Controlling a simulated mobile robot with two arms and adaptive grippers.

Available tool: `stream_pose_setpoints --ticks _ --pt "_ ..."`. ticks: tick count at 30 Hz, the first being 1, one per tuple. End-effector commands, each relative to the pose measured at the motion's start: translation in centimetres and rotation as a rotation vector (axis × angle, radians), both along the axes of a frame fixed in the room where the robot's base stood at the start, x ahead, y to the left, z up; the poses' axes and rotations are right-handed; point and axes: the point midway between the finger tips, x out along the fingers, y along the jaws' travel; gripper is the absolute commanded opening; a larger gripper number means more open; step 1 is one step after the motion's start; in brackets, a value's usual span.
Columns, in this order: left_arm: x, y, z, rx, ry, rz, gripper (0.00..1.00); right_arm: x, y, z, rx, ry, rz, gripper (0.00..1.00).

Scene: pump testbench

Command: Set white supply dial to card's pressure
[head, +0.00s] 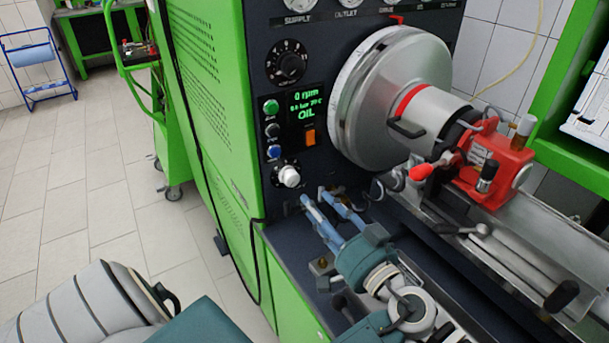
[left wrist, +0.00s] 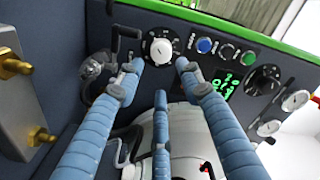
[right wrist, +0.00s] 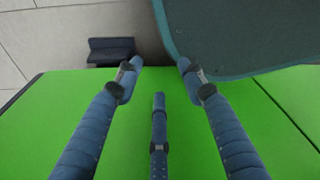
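The white supply dial (head: 289,176) is a small knob low on the dark control panel, with scale marks around it. It also shows in the left wrist view (left wrist: 160,50), its scale too small to read. My left gripper (head: 314,196) is open just below and right of the dial in the head view. In the left wrist view its blue fingers (left wrist: 160,66) straddle the dial's line, with the dial just beyond the tips and nothing held. My right gripper (right wrist: 160,64) is open and empty above a green surface. I see no readable card.
The panel also has a black dial (head: 287,63), coloured buttons (head: 271,107), an orange switch (head: 310,136) and a display (head: 305,104). A large metal disc (head: 375,100) and red clamp (head: 487,165) stand to the right. A white sheet (head: 590,115) is at the right edge.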

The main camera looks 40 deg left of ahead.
Motion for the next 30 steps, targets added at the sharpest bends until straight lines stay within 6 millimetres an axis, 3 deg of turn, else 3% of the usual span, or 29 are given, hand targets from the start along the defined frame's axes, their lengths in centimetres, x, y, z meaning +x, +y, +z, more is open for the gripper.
stream_pose_setpoints --ticks 6,9,11,15,20,28,30 --pt "1.1 3.9 0.4 0.004 0.001 0.002 0.37 -6.7 -0.3 0.9 -0.008 0.097 0.0 0.4" --pt "1.7 5.7 0.4 0.004 0.003 0.001 0.37 -7.8 -0.3 1.4 -0.008 0.11 0.001 0.4" --pt "2.0 6.7 0.3 0.002 0.002 0.001 0.37 -7.5 -0.3 1.6 -0.008 0.106 0.001 0.4" --pt "2.6 8.4 0.2 0.002 0.002 0.0 0.37 -4.9 -0.1 2.2 -0.004 0.068 0.001 0.4" --pt "2.9 9.4 0.0 -0.001 0.001 0.0 0.37 -2.4 0.1 2.5 0.0 0.031 0.001 0.4" --pt "3.0 9.5 0.0 -0.002 0.002 -0.001 0.37 -3.7 0.0 2.4 -0.002 0.053 0.001 0.4" --pt "3.0 9.5 0.0 -0.002 0.002 -0.001 0.25 -4.4 -0.1 2.3 -0.003 0.062 0.001 0.4"
